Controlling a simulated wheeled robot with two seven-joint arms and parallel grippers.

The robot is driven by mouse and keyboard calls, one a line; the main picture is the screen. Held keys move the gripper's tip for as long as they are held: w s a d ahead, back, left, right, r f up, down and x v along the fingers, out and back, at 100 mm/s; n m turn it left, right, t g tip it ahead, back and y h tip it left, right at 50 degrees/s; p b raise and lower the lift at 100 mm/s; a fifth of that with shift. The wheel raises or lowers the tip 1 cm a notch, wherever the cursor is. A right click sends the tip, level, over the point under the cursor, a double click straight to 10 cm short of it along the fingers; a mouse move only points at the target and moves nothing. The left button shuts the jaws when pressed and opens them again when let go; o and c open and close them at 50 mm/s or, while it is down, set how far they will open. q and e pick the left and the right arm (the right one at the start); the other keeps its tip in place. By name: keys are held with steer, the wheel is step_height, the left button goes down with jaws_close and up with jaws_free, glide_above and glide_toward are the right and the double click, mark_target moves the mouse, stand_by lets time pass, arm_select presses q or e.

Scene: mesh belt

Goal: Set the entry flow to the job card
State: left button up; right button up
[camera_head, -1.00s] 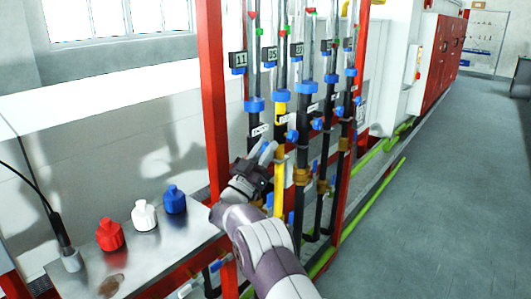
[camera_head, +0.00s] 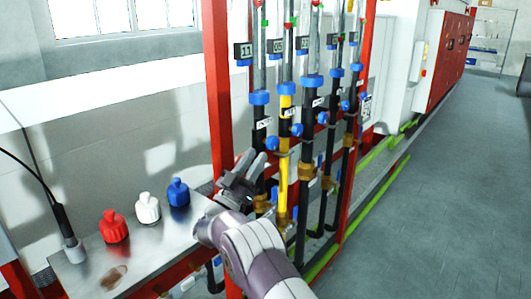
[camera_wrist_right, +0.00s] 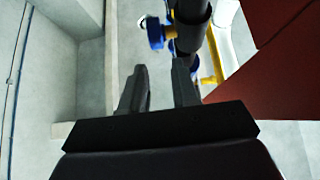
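A row of upright flow tubes on black and yellow pipes stands on a red frame. The leftmost pipe (camera_head: 259,112) carries a number tag reading 11 (camera_head: 243,51) and a label that seems to begin "EN". My right gripper (camera_head: 257,163) is open and empty, in front of the lower part of the leftmost pipe. In the right wrist view its fingers (camera_wrist_right: 158,88) are apart, with a dark pipe (camera_wrist_right: 192,20) and a blue knob (camera_wrist_right: 155,33) beyond them. My left gripper is out of view. I see no job card that I can read.
A metal shelf (camera_head: 178,245) at the left holds a red bottle (camera_head: 113,228), a white bottle (camera_head: 147,209) and a blue bottle (camera_head: 178,193). A red post (camera_head: 216,90) stands just left of the pipes. Open grey floor (camera_head: 440,190) lies to the right.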

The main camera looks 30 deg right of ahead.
steer(key=s+a+b, duration=0.1)
steer(key=s+a, duration=0.2)
steer(key=a, duration=0.5)
steer(key=shift+s+a, duration=0.35)
steer(key=shift+a, duration=0.05)
